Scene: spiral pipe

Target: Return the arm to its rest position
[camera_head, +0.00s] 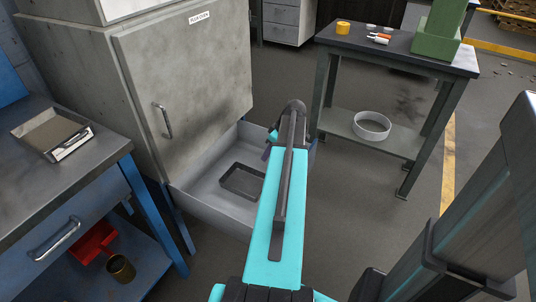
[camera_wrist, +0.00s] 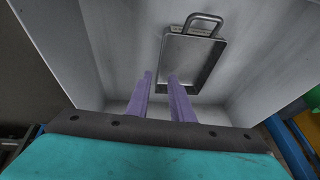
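My arm (camera_head: 278,205) is stretched forward from the bottom centre of the head view, over a grey open drawer or bin (camera_head: 205,187). My gripper (camera_wrist: 160,77) shows as two purple fingers in the wrist view. They are apart with nothing between them, so it is open and empty. In the head view the gripper is mostly hidden behind the arm. The fingers point toward a dark metal tray (camera_wrist: 193,62) with a handle, lying on the drawer's floor. The tray also shows in the head view (camera_head: 242,181). I cannot tell the exact gap between fingertips and tray.
A tall grey cabinet (camera_head: 185,85) stands behind the drawer. A blue workbench (camera_head: 60,185) at left holds another metal tray (camera_head: 52,134); a red scoop (camera_head: 93,241) and a can (camera_head: 121,268) are below. A dark table (camera_head: 400,42) stands at right, with a white bowl (camera_head: 372,125) on its lower shelf.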

